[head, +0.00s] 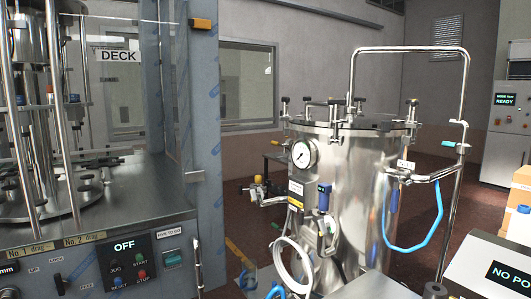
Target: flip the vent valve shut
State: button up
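A steel pressure tank (345,205) stands right of centre, with a round gauge (303,153) on its upper left. A small valve with a teal lever (456,145) sits on the thin pipe at the tank's right; the lever lies roughly level across the pipe. A blue-handled fitting (324,198) is on the tank's front, and a yellow-knobbed fitting (260,182) is at its left. A small white label (406,164) is on the right side, too small to read surely. I cannot tell which fitting is the vent valve. My gripper is not in view.
A filling machine (120,195) with its panel reading OFF fills the left. A blue hose (412,247) loops at the tank's right, and a white hose (284,243) at lower front. A tall pipe (410,50) arches over the tank. A white unit (490,265) blocks the lower right.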

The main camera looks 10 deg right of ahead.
aim_at(275, 144)
jog(key=i+j+z, duration=0.1)
jog(key=i+j, duration=0.25)
jog(key=i+j+z, duration=0.15)
jog(key=i+j, duration=0.2)
jog(key=i+j+z, duration=0.1)
jog(key=i+j, duration=0.2)
jog(key=j, duration=0.15)
jog(key=i+j+z, duration=0.15)
jog(key=i+j, duration=0.15)
jog(key=j, duration=0.15)
jog(key=i+j+z, duration=0.1)
jog(key=i+j, duration=0.2)
jog(key=j, duration=0.2)
